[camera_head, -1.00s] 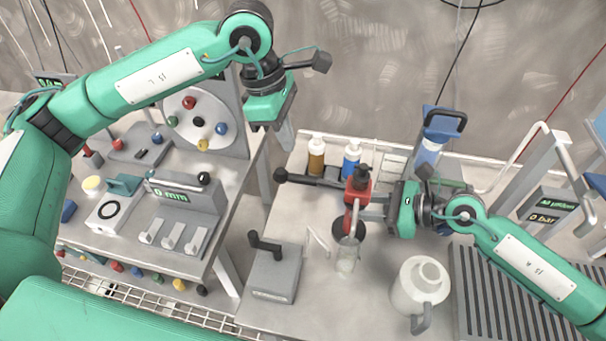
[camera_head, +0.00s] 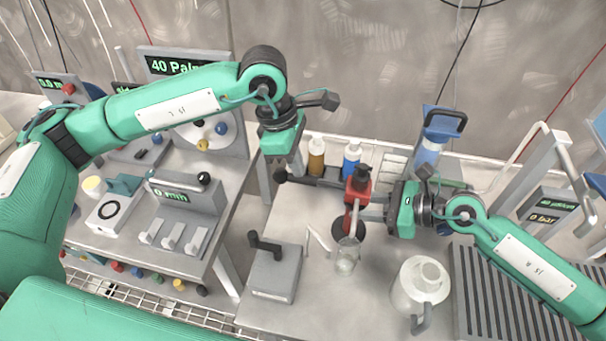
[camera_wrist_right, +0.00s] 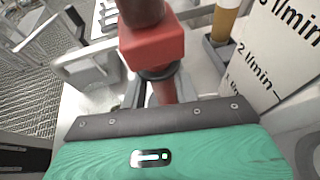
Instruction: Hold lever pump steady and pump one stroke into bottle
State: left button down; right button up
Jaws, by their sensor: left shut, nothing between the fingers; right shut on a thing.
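The lever pump (camera_head: 357,189) has a red head with a black top and a red column on a dark round base; it stands upright on the bench. Its black lever reaches left to a round knob (camera_head: 281,175). A clear bottle (camera_head: 345,262) stands in front of the pump, below its spout. My right gripper (camera_head: 362,212) is shut on the pump's column; the right wrist view shows the red pump head (camera_wrist_right: 152,45) just beyond the gripper body. My left gripper (camera_head: 297,165) is shut and empty, pointing down close beside the lever knob. I cannot tell if they touch.
An amber bottle (camera_head: 316,158) and a blue bottle (camera_head: 351,160) stand behind the lever. A white jug (camera_head: 420,285) is at front right, beside a slatted grey plate (camera_head: 500,290). A grey box with a black handle (camera_head: 273,272) sits at front left.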

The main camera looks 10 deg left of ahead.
dwell(0.3)
pick_arm(q)
jog(key=shift+a+x, duration=0.2)
jog(key=shift+x, duration=0.55)
jog(key=shift+a+x, duration=0.15)
jog(key=shift+x, duration=0.6)
jog(key=shift+a+x, duration=0.2)
jog(key=shift+x, duration=0.55)
jog(key=shift+f, duration=0.1)
jog(key=a, duration=0.1)
jog(key=a+r, duration=0.1)
jog(key=a, duration=0.1)
jog(key=d+r+v, duration=0.1)
jog(key=d+v, duration=0.2)
jog(key=v, duration=0.8)
send_over(296, 182)
jog(key=w+a, duration=0.1)
jog(key=a, duration=0.5)
jog(key=shift+w+a, duration=0.1)
